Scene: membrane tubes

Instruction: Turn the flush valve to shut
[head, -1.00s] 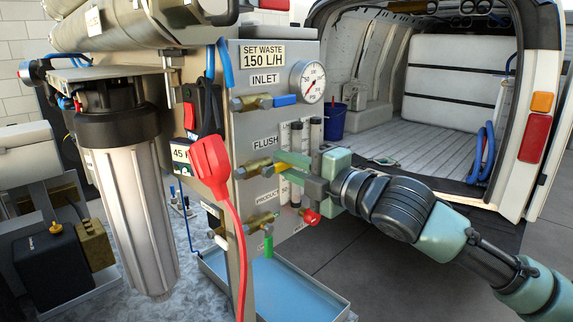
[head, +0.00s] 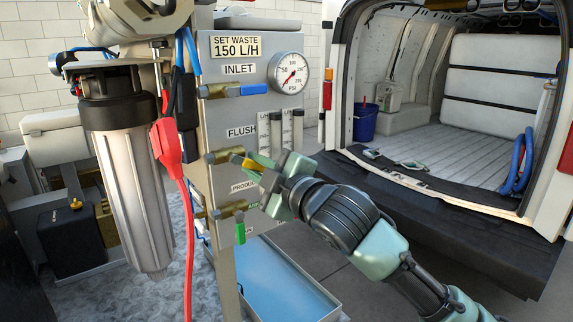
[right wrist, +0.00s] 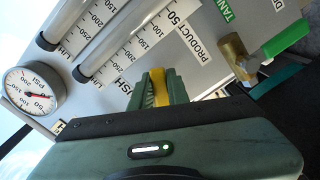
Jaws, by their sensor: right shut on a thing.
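The flush valve is a brass body (head: 222,156) with a yellow handle (head: 249,164), below the FLUSH label on the grey panel. My right gripper (head: 261,166) is shut on the yellow handle, coming in from the lower right. In the right wrist view the handle (right wrist: 159,86) sits between the two green fingers. The fingers hide part of it. My left gripper is not in view.
The blue inlet handle (head: 254,89) is above and the green-handled valve (head: 240,232) is below, near my gripper. Two flow meters (head: 274,135) and a gauge (head: 288,73) are on the panel. A red plug (head: 166,143) with a cable hangs in front; a blue tray (head: 270,278) lies below.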

